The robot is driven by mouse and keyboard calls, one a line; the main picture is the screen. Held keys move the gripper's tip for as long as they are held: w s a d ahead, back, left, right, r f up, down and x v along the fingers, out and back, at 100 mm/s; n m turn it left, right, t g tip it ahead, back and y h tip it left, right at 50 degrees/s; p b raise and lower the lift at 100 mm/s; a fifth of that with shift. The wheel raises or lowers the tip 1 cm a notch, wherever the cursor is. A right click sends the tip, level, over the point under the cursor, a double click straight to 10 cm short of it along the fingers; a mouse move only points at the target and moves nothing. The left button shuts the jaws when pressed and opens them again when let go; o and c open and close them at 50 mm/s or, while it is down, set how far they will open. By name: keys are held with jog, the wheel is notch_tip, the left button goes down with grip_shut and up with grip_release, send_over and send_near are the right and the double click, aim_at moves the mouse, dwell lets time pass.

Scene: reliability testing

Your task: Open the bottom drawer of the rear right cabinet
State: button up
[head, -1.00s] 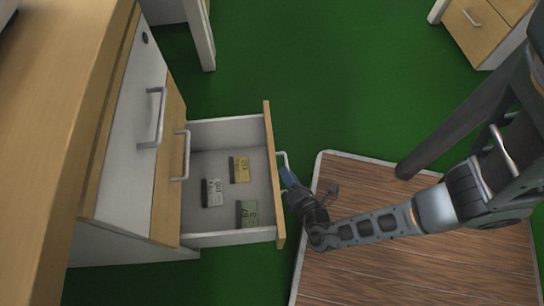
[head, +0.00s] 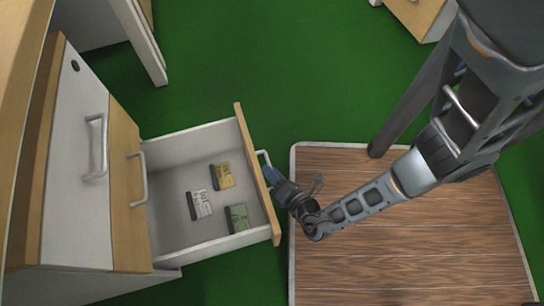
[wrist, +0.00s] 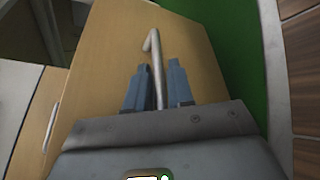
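The bottom drawer (head: 205,243) of the cabinet (head: 75,240) at left is pulled far out in the head view, its inside showing. Its wooden front (head: 258,180) faces right and also fills much of the wrist view (wrist: 115,50). My gripper (head: 268,172) is at the drawer's metal handle (head: 262,156). In the wrist view, my gripper's two blue fingers (wrist: 159,85) stand on either side of the handle bar (wrist: 155,60). Small gaps seem to show between fingers and bar, so how firmly they grip is unclear.
Several small labelled boxes (head: 223,175) lie in the drawer. The cabinet's upper fronts, with handles (head: 97,147), look closed. A wood-topped platform (head: 420,250) fills the lower right. Green floor (head: 270,80) is clear behind the drawer. Another cabinet (head: 418,18) stands at the top right.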

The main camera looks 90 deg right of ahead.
jog(key=p+v, duration=0.1)
jog(key=v, duration=0.6)
jog(key=shift+s+a+p, duration=0.25)
jog(key=shift+a+p, duration=0.05)
jog(key=shift+p, duration=0.1)
jog(key=shift+a+r, duration=0.1)
jog(key=shift+r, duration=0.05)
dwell(0.3)
